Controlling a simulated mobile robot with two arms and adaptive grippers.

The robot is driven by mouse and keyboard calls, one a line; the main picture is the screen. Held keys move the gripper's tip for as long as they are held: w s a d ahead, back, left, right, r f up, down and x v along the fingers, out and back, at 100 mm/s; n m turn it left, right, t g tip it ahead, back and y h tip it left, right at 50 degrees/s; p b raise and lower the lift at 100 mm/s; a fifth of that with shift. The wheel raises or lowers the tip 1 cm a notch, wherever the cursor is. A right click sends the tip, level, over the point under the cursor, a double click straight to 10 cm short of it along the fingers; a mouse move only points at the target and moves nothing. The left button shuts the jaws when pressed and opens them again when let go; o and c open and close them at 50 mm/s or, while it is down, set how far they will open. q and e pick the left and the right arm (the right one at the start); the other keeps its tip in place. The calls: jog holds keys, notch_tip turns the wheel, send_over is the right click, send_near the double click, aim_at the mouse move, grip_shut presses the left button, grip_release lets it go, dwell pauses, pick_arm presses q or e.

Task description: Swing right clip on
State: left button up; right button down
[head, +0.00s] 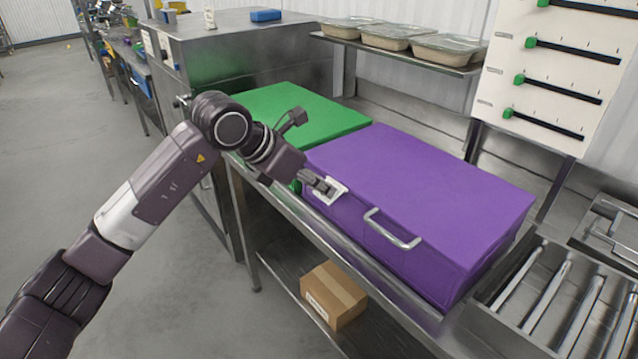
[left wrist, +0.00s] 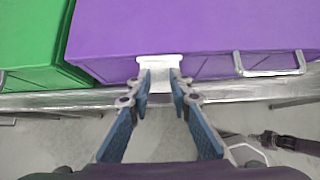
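A purple lidded box (head: 430,190) stands on the metal counter. A white clip (head: 334,191) sits on its front face near the left end; it also shows at the middle of the left wrist view (left wrist: 158,62). My left gripper (head: 322,186) is at this clip, with one fingertip on each side of the clip's lower part. The fingers stand apart with white clip between them; whether they press on it is not clear. A dark arm part (left wrist: 290,143), apparently my right arm, shows small at the right of the left wrist view; its fingers are not clear.
A metal handle (head: 393,230) sticks out of the box front, right of the clip. A green box (head: 300,112) stands close on the left. Metal rails (head: 560,290) are at the right. A cardboard box (head: 334,295) is on the lower shelf. Floor at the left is clear.

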pick_arm(q)
jog(key=shift+c, duration=0.9)
jog(key=shift+w+d+f+b, duration=0.2)
jog(key=shift+d+f+b, duration=0.1)
jog(key=shift+f+b, duration=0.45)
jog(key=shift+w+d+f+b, duration=0.25)
jog(key=shift+w+d+b, duration=0.05)
jog(key=shift+d+b, duration=0.1)
jog(key=shift+d, duration=0.2)
jog(key=shift+o, duration=0.5)
jog(key=shift+r, duration=0.15)
